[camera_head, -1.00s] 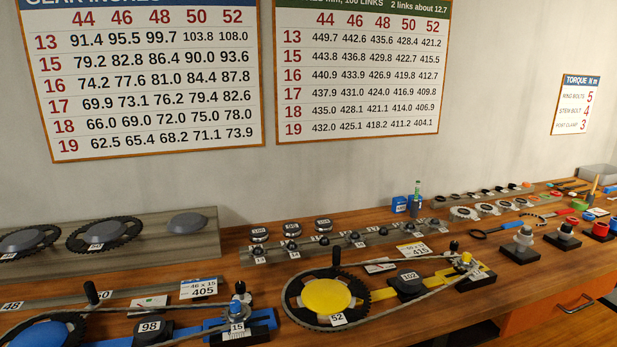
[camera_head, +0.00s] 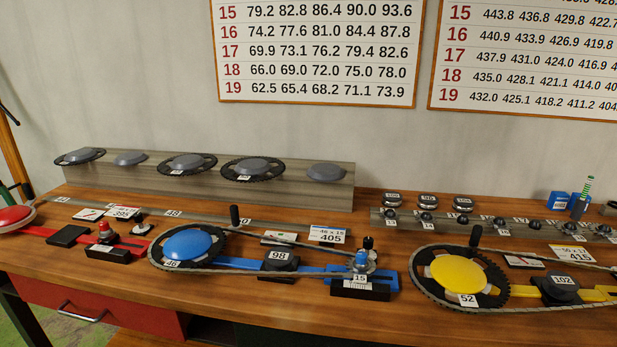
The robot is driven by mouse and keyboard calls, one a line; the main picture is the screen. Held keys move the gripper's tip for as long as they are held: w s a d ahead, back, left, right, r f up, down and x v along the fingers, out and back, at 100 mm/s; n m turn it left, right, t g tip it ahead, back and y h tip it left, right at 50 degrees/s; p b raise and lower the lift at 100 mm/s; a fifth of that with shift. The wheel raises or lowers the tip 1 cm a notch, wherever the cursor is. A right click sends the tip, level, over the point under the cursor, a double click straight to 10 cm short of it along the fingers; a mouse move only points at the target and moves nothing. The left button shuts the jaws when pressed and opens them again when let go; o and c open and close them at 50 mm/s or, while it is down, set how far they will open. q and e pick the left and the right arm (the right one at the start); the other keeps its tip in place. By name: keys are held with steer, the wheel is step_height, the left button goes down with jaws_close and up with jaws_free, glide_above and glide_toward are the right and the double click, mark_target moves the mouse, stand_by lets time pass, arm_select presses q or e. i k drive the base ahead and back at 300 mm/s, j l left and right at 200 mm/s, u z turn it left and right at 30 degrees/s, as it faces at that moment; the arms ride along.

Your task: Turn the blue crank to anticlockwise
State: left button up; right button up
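The blue crank is a blue disc (camera_head: 188,245) on a dark toothed chainring tagged 46, left of centre on the bench. Its black upright handle (camera_head: 235,216) stands at the ring's far right side. A chain (camera_head: 300,272) runs from this ring to a small sprocket (camera_head: 361,262) tagged 15 at the right end of a blue bar (camera_head: 222,262). A block tagged 98 (camera_head: 279,260) sits on the bar between them. Neither of my grippers shows in the view.
A yellow crank (camera_head: 466,274) tagged 52 stands to the right, a red one (camera_head: 14,217) at the far left. Spare chainrings (camera_head: 252,169) sit on a grey rack behind. Bare wood (camera_head: 200,300) lies along the front edge, above a red drawer (camera_head: 90,305).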

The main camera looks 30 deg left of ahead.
mark_target(194, 245)
steer(key=k+u, duration=0.15)
steer(key=u, duration=0.7)
